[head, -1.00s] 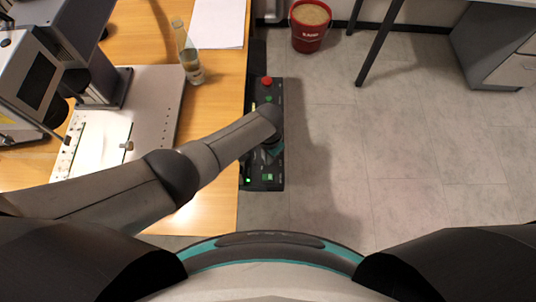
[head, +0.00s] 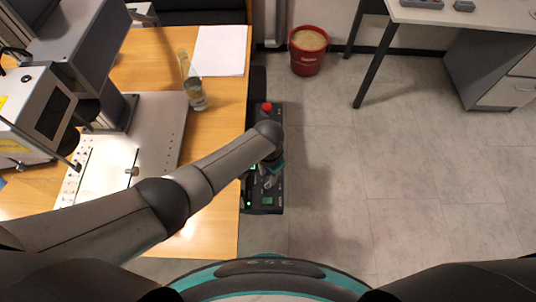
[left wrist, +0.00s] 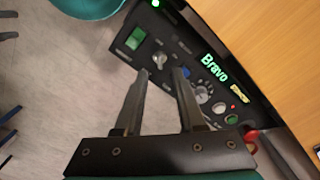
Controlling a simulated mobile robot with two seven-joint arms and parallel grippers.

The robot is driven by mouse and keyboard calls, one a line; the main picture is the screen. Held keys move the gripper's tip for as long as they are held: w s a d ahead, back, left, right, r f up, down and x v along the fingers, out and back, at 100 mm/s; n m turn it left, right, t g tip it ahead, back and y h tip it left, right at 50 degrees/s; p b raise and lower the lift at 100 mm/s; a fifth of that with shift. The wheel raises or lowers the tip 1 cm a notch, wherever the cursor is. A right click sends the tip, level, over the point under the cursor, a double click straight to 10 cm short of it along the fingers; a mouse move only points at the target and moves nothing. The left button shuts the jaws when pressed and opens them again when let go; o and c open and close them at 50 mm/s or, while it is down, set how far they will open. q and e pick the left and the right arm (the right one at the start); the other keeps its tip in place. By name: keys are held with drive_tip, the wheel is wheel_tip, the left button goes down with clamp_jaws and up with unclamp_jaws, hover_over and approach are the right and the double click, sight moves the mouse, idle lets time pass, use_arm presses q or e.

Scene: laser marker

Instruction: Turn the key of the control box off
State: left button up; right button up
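The black control box (head: 264,204) is at the right edge of the wooden table in the head view, with a red button (head: 267,106) at its far end. In the left wrist view its panel (left wrist: 135,62) shows a green switch (left wrist: 136,38), a dial knob (left wrist: 203,95) and a small silver key-like part (left wrist: 158,60). My left gripper (head: 270,180) is over the box; in the left wrist view (left wrist: 160,74) its fingers are apart and empty, their tips either side of the line to the silver part. I cannot tell whether they touch it. My right gripper is out of view.
The wooden table (head: 215,225) holds the marker machine (head: 45,110), a glass bottle (head: 192,85) and white paper (head: 220,50). A red bucket (head: 307,58) stands on the floor behind. A desk (head: 475,14) is at back right. The floor right of the box is clear.

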sight(268, 183)
use_arm(q)
wheel_tip(268, 183, up, 10)
drive_tip(key=p, duration=0.3)
drive_tip(key=shift+s, duration=0.1)
idle(0.5)
